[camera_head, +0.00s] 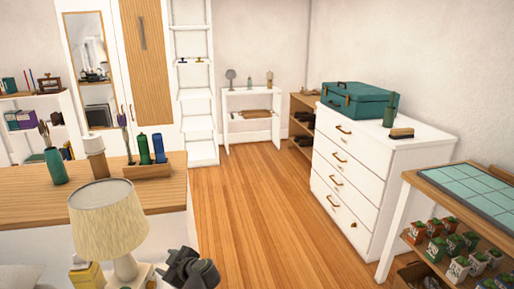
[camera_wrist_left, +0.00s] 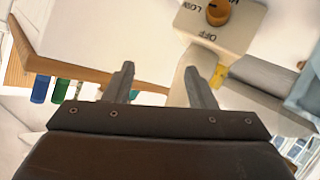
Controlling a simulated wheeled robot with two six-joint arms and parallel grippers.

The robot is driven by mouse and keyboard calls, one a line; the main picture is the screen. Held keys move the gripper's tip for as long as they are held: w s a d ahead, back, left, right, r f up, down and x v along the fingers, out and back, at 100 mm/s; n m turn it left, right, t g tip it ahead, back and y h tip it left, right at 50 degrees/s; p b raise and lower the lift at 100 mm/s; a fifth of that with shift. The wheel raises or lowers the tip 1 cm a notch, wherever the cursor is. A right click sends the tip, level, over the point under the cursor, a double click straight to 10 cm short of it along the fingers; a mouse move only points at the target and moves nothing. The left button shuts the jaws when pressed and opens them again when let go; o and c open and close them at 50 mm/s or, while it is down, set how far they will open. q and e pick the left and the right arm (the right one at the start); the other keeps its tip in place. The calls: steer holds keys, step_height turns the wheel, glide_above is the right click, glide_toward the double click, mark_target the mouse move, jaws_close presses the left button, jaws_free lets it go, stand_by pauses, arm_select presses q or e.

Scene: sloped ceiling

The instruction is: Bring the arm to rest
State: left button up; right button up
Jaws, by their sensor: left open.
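My left gripper (camera_head: 190,266) shows dark at the bottom of the head view, just right of the table lamp. In the left wrist view its two fingers (camera_wrist_left: 158,72) are apart with nothing between them. The lamp has a cream shade (camera_head: 110,220) and a pale base. A pale base with an orange dial (camera_wrist_left: 218,13) shows at the top of the wrist view, beyond the right finger. My right gripper is in neither view.
A wood-topped counter (camera_head: 90,208) holds a green vase (camera_head: 55,167) and a wooden holder (camera_head: 148,171) with bottles. A white dresser (camera_head: 365,165) carries a teal case (camera_head: 358,101). A tile-topped table (camera_head: 425,185) stands at right. The wooden floor (camera_head: 265,220) between is clear.

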arm_select(q)
step_height(320, 180, up, 6)
steer(key=s+d+m+t+h, duration=0.2)
steer(key=m+t+h, duration=0.4)
steer(key=t, duration=0.4)
steer(key=s+d+f+m+g+h, duration=0.2)
steer(key=s+d+m+h, duration=0.4)
steer(key=s+m+h, duration=0.5)
steer(key=s+a+f+g+y, duration=0.1)
steer(key=s+f+g, duration=0.2)
steer(key=s, duration=0.5)
steer(key=s+a+f+g+y, duration=0.2)
steer(key=s+f+g, duration=0.1)
steer(key=s, duration=0.5)
steer(key=s+a+r+n+g+y, duration=0.1)
steer(key=s+a+g+y, duration=0.25)
steer(key=s, duration=0.55)
steer(key=s+a+n+g+y, duration=0.1)
steer(key=s+a+g+y, duration=0.2)
steer(key=s, duration=0.6)
step_height(320, 180, down, 23)
steer(key=w+a+h, duration=0.1)
steer(key=a+h, duration=0.1)
steer(key=a, duration=0.1)
steer(key=s+d+f+g+p, duration=0.1)
steer(key=s+f+g, duration=0.1)
steer(key=s+f, duration=1.3)
steer(key=shift+d+f, duration=0.35)
steer(key=shift+f, duration=0.45)
